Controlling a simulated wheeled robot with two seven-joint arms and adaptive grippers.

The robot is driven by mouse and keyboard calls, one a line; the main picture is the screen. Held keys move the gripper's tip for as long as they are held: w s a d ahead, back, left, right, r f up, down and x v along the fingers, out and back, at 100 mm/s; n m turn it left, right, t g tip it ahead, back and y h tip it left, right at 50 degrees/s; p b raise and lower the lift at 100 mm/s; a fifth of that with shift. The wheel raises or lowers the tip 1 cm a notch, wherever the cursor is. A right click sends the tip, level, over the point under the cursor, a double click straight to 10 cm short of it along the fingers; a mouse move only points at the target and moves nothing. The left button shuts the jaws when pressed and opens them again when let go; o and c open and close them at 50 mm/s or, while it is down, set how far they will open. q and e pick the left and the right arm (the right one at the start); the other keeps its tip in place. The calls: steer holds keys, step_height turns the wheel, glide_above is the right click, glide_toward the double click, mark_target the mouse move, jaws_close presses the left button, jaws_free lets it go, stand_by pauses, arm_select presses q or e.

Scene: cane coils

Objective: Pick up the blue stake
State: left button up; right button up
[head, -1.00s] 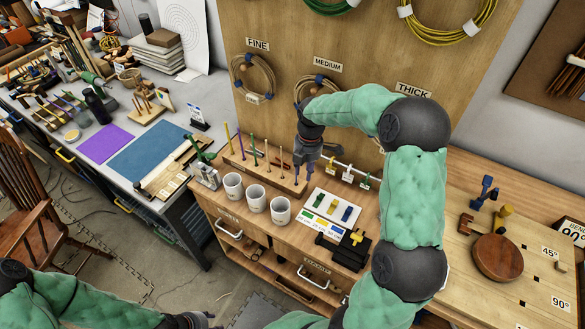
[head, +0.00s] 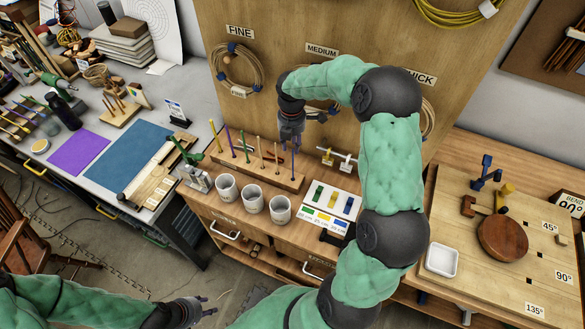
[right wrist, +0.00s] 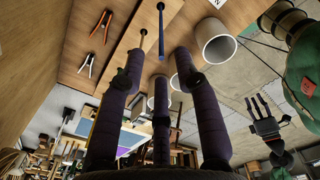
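The blue stake (head: 293,166) stands upright at the right end of a wooden rack (head: 240,173), beyond the white cups. My right gripper (head: 291,141) points down just above it, over the rack's right end. In the right wrist view, the blue stake (right wrist: 161,32) lies between the spread fingertips of my right gripper (right wrist: 155,72), with no visible contact. The right gripper is open and empty. My left gripper (head: 201,306) is low in the head view, away from the rack. It also shows in the right wrist view (right wrist: 262,112), with its fingers apart and empty.
Other stakes, such as a purple one (head: 229,142) and a green one (head: 244,145), stand along the rack. Several white cups (head: 253,199) stand in front. A colour card board (head: 332,208) lies to the right. The pegboard panel (head: 300,30) rises behind.

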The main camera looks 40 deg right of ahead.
step_height(320, 180, down, 5)
steer(key=shift+s+d+f, duration=0.1)
steer(key=shift+s+d, duration=0.05)
jaws_close()
